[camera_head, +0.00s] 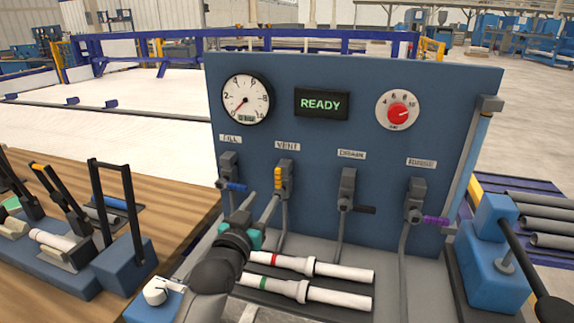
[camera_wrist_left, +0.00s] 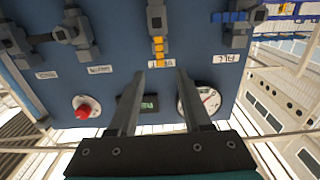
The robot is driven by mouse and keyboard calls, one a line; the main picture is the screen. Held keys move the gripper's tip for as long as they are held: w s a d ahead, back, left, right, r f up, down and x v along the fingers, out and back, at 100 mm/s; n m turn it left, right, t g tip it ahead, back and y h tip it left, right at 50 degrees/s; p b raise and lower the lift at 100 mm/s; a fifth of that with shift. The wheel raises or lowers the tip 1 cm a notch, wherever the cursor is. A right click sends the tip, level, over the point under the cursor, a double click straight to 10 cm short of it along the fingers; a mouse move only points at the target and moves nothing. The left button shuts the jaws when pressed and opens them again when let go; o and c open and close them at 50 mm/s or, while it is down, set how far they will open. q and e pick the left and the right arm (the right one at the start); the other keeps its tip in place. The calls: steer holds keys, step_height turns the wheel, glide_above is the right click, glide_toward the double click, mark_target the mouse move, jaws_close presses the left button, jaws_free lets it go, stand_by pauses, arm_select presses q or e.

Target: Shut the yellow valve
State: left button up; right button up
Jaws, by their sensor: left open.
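The yellow valve (camera_head: 278,180) is on the blue panel under the VENT label. Its yellow handle stands vertical along the grey valve body, unlike the sideways handles beside it. My left gripper (camera_head: 260,204) is in front of the panel, just below and left of this valve. In the left wrist view, which is upside down, the open fingers (camera_wrist_left: 161,74) point at the panel. The yellow handle (camera_wrist_left: 158,48) lies beyond the fingertips, roughly in line with the gap between them. Nothing is between the fingers. My right gripper is not in view.
The blue-handled FILL valve (camera_head: 232,185) is close on the left. The black-handled DRAIN (camera_head: 355,207) and purple-handled (camera_head: 430,220) valves are to the right. Two white pipes (camera_head: 310,268) lie below the panel. A gauge (camera_head: 246,99) and READY display (camera_head: 321,103) are above.

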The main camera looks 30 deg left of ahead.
mark_target(278, 178)
arm_select(q)
steer(key=b+x, duration=0.2)
steer(key=x, duration=1.1)
steer(key=shift+d, duration=0.1)
steer(key=shift+b+x, duration=0.35)
steer(key=shift+x, duration=0.5)
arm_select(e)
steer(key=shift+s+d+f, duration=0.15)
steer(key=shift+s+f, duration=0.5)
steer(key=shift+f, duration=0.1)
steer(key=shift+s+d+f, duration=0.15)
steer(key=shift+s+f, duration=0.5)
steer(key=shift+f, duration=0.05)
arm_select(q)
steer(key=shift+r, duration=0.1)
jaws_close()
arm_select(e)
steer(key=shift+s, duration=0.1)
